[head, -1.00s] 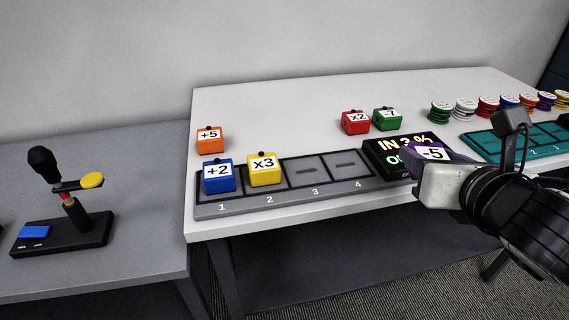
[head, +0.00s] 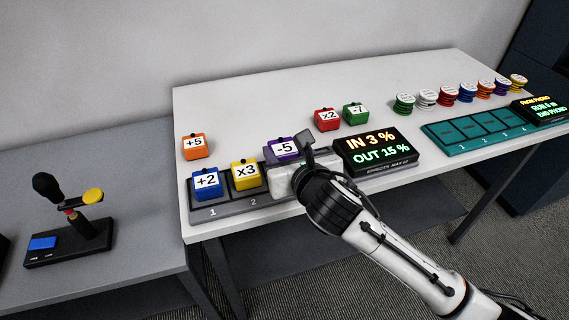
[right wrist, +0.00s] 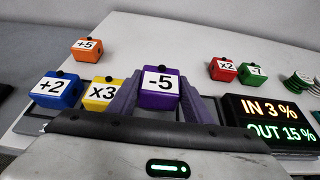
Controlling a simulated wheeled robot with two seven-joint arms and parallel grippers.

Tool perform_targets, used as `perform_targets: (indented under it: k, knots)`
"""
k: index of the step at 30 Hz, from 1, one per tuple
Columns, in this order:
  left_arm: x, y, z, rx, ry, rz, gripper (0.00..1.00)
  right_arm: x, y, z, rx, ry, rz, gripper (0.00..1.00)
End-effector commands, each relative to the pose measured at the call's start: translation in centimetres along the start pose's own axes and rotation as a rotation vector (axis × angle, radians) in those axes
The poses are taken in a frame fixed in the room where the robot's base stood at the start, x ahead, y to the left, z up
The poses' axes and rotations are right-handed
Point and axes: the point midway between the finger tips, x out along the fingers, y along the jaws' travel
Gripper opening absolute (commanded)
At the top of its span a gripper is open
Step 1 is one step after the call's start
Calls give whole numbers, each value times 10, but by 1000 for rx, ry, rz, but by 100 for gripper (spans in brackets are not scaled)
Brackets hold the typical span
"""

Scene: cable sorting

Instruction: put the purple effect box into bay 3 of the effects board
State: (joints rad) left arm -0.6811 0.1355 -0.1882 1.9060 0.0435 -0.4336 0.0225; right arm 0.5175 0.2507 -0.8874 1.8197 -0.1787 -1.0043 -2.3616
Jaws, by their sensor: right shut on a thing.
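The purple effect box (head: 283,148), marked -5, is in my right gripper (head: 287,160), which is shut on it. In the right wrist view the purple box (right wrist: 160,92) sits between the two fingers (right wrist: 160,100). The gripper is over the bay 3 side of the effects board (head: 232,208), just right of the yellow box. Bays 3 and 4 are mostly hidden by the gripper, so I cannot tell whether the box touches the board. The blue +2 box (head: 206,184) is in bay 1 and the yellow x3 box (head: 245,174) in bay 2. My left gripper is not in view.
A display (head: 378,152) reads IN 3 %, OUT 15 %. Behind the board are an orange +5 box (head: 194,147), a red x2 box (head: 327,119) and a green -7 box (head: 355,114). A teal board (head: 478,133) and several coloured spools stand at right.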

Motion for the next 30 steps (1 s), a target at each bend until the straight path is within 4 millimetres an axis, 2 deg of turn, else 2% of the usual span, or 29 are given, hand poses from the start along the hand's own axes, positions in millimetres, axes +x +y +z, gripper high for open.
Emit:
perform_targets:
  k: [9,20,21,22,30]
  knots:
    - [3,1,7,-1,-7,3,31,14,1,-34,2,0,1,19]
    - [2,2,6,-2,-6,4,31,15,0,-36,0,-3,1,19]
    - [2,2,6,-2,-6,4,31,15,0,-37,0,-2,1,50]
    - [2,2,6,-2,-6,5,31,15,0,-36,1,-2,1,53]
    - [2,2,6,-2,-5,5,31,15,0,-36,1,-1,1,53]
